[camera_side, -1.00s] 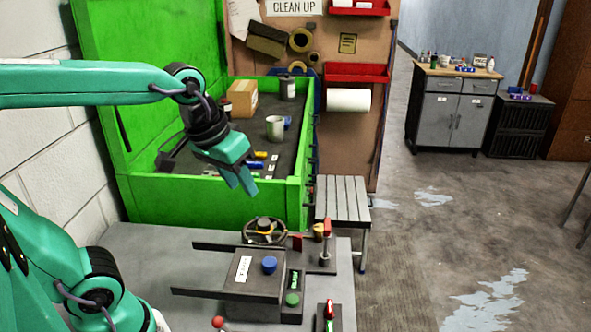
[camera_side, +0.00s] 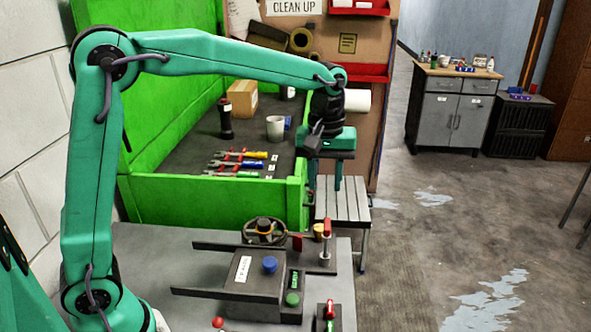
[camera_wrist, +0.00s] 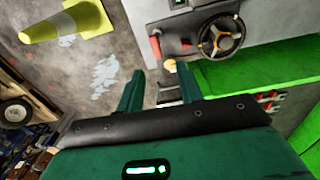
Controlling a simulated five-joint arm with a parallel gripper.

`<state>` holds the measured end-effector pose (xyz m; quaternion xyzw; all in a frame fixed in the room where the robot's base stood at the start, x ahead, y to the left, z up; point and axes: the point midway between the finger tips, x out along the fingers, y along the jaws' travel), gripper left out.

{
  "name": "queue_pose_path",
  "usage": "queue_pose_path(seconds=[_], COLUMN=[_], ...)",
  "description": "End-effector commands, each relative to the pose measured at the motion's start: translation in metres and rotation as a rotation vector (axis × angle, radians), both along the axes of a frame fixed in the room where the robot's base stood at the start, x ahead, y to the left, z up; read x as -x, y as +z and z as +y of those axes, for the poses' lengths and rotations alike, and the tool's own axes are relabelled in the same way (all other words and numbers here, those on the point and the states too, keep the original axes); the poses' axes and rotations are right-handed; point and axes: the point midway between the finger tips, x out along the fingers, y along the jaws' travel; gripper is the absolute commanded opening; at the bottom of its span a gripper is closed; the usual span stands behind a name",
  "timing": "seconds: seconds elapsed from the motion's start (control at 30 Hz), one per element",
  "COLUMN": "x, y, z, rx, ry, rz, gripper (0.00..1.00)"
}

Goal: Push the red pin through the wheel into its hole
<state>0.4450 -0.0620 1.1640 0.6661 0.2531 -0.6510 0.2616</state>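A dark steering wheel (camera_side: 264,231) with a yellow hub ring sits on the grey console; it also shows in the wrist view (camera_wrist: 220,37). My gripper (camera_side: 338,183) points down, high above and to the right of the wheel. In the wrist view its fingers (camera_wrist: 160,88) are apart with nothing between them.
A red-handled lever (camera_side: 326,229) and a yellow knob (camera_side: 318,230) stand right of the wheel. A blue button (camera_side: 269,265) and green button (camera_side: 292,299) are in front. The green cart (camera_side: 220,201) is behind, a slatted stool (camera_side: 343,199) to the right.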

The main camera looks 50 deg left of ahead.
Motion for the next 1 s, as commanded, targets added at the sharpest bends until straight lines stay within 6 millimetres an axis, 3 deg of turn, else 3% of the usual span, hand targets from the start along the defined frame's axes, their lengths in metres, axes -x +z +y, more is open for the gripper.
queue_pose_path(seconds=[0.2, 0.63, 1.0], x=[-0.011, -0.011, -0.011], y=[-0.009, -0.015, -0.04], z=[-0.005, -0.005, -0.005], rx=[-0.003, -0.003, -0.003], ry=[0.04, 0.041, 0.041], rz=[0.024, 0.027, 0.027], gripper=[0.36, 0.36, 0.36])
